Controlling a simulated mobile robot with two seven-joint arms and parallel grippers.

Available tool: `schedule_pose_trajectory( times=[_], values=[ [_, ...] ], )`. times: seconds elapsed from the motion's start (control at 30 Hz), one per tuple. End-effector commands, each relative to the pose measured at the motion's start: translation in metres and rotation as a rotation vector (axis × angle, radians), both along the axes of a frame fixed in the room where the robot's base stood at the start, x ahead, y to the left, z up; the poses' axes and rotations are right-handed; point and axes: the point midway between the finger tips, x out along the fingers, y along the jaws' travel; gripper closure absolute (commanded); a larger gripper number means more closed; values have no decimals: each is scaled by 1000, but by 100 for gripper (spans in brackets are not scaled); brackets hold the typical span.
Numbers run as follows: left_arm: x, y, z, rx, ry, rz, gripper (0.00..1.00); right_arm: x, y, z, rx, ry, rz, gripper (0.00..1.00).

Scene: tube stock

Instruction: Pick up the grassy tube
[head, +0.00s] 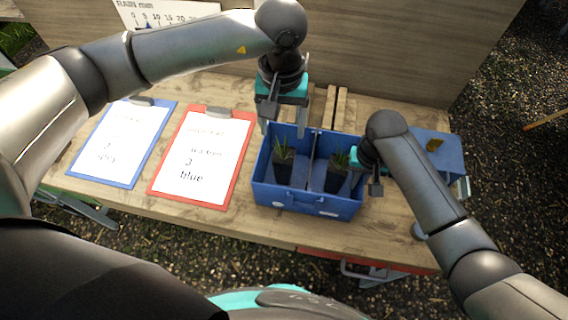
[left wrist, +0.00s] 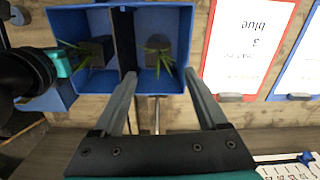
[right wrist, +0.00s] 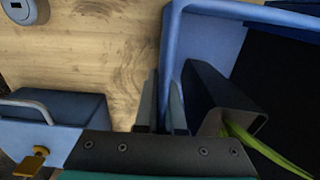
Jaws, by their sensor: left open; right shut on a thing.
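A blue crate (head: 292,199) with a divider stands on the wooden bench. Each of its two compartments holds a dark tube with a grassy plant: the left tube (head: 283,170) and the right tube (head: 335,178). My left gripper (head: 283,130) is open and empty above the back of the left compartment. In the left wrist view the left tube (left wrist: 156,50) shows beyond and between the open fingers, untouched. My right gripper (right wrist: 165,108) is shut on the crate's right wall (right wrist: 172,50). The right tube (right wrist: 215,95) is beside its fingers, inside the crate.
A blue clipboard (head: 121,145) and a red clipboard (head: 203,155) lie left of the crate. A smaller blue box (head: 437,152) stands to the right, with a yellow part on it. Wooden slats (head: 335,107) lie behind the crate, before the back panel.

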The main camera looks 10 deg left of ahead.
Motion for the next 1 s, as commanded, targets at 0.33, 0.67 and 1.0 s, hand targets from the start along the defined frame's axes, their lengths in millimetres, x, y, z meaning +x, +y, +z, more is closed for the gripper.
schedule_pose_trajectory(
  times=[0.33, 0.67, 1.0],
  values=[
    [-1, 0, -23, 0, 4, -115, 24, 1, 1, 1, 2, -2, 0, 100],
    [0, 0, -67, 0, 1, -115, 24, 1, 1, 1, 2, -3, 0, 100],
    [0, -4, -109, -2, 4, -112, 24, 1, 1, 1, 2, -3, 0, 100]
  ],
)
